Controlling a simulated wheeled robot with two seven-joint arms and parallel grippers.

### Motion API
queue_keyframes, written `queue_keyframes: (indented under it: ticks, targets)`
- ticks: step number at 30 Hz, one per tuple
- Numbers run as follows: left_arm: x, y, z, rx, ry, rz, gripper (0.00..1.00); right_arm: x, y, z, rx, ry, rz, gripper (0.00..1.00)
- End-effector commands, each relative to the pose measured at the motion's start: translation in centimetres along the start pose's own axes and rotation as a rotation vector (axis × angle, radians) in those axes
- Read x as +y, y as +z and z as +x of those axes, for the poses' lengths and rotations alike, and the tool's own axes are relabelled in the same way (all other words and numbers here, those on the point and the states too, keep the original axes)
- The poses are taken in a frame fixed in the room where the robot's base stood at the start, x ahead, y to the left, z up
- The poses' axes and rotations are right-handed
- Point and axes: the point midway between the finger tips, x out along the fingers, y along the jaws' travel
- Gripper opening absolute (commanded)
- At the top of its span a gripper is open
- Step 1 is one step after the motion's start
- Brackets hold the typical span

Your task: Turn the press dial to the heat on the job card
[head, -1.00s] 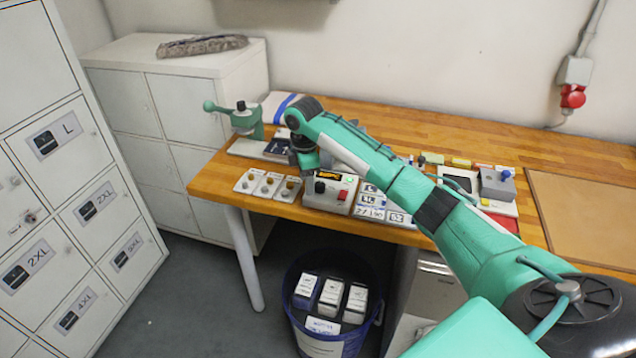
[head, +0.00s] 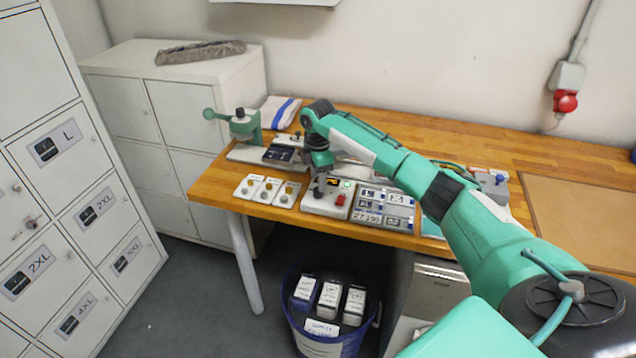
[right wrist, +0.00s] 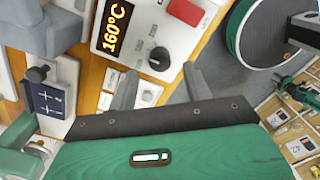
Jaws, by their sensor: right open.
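The press dial (right wrist: 159,58) is a round black knob on a pale control box (head: 312,205), which also shows in the right wrist view (right wrist: 143,35). Beside the dial, the orange display (right wrist: 115,28) reads 160°C. My right gripper (right wrist: 160,88) is open, its two fingers pointing at the box with the dial centred between and just beyond the tips. In the head view the right gripper (head: 319,186) is above the box and mostly covers the dial. The green press (head: 243,126) stands behind left. I cannot pick out the job card for sure. My left gripper is not in view.
A red button (head: 340,199) sits right of the dial. Lettered plates (head: 370,217) lie right of the box, and small knobbed plates (head: 268,190) lie left. A blue bin (head: 375,312) stands below the table edge. A brown board (head: 585,210) lies far right.

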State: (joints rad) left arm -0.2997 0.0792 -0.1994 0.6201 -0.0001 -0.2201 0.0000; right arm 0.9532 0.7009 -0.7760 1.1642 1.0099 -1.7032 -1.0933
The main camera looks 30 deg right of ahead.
Motion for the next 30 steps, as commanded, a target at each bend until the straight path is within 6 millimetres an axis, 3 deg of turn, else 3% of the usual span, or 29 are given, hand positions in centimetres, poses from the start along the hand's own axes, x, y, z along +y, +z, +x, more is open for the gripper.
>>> queue_keyframes:
  ticks: [7,18,25,30]
  targets:
    - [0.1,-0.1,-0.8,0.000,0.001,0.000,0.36,0.0,0.0,3.0,0.000,0.000,-0.001,0.50]
    - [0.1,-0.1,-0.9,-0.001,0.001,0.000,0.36,0.0,0.0,3.7,0.000,0.001,-0.001,0.50]
    - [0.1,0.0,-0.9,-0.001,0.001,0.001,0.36,0.0,0.0,3.7,0.000,0.001,-0.001,0.07]
    - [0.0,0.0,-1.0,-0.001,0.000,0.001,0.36,0.0,0.0,3.6,0.001,0.000,0.004,0.06]
